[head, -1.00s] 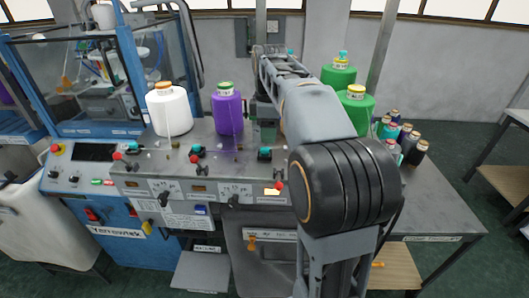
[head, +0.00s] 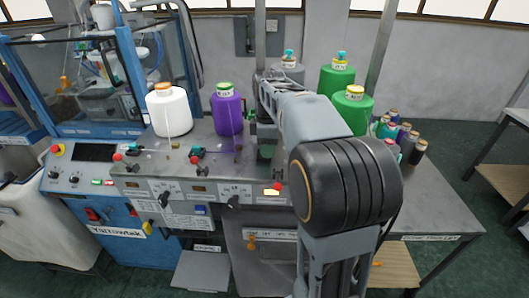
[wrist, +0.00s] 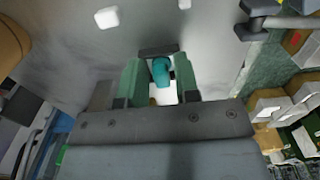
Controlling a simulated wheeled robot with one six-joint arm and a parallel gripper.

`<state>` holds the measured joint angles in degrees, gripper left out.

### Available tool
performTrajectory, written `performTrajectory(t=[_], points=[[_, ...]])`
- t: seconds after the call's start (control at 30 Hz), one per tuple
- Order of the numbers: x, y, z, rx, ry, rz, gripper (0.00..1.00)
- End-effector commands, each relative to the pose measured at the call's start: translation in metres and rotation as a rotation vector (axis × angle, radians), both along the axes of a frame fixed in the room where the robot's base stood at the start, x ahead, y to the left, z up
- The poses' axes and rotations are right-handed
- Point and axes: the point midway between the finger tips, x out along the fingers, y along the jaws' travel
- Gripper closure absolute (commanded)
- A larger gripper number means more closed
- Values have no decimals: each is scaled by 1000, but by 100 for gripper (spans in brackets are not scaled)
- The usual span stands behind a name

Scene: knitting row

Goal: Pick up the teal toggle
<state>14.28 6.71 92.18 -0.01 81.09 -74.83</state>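In the wrist view, a teal toggle (wrist: 161,70) stands between the two green fingers of my gripper (wrist: 160,76). The fingers are apart, one on each side, with a narrow gap to the toggle. In the head view, my gripper (head: 265,143) is low over the right part of the grey machine panel. It hides most of the toggle there. Two more teal toggles stand to the left on the panel, a middle one (head: 198,150) and a left one (head: 134,146).
A white cone (head: 169,112) and a purple cone (head: 227,112) stand behind the panel. Green cones (head: 354,112) are behind my arm. Several small spools (head: 407,143) crowd the table at right. Red-knobbed levers (head: 194,160) rise along the panel.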

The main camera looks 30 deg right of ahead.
Motion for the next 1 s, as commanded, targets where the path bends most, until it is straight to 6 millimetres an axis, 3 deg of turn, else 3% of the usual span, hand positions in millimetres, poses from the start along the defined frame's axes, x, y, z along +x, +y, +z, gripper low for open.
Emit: performTrajectory(t=[0.27,0.73,0.93,1.0], points=[[0,0,0,0,0,0,97],[0,0,6,0,0,0,98],[1,0,31,-1,-3,0,98],[-7,-5,41,-2,-5,-4,98]])
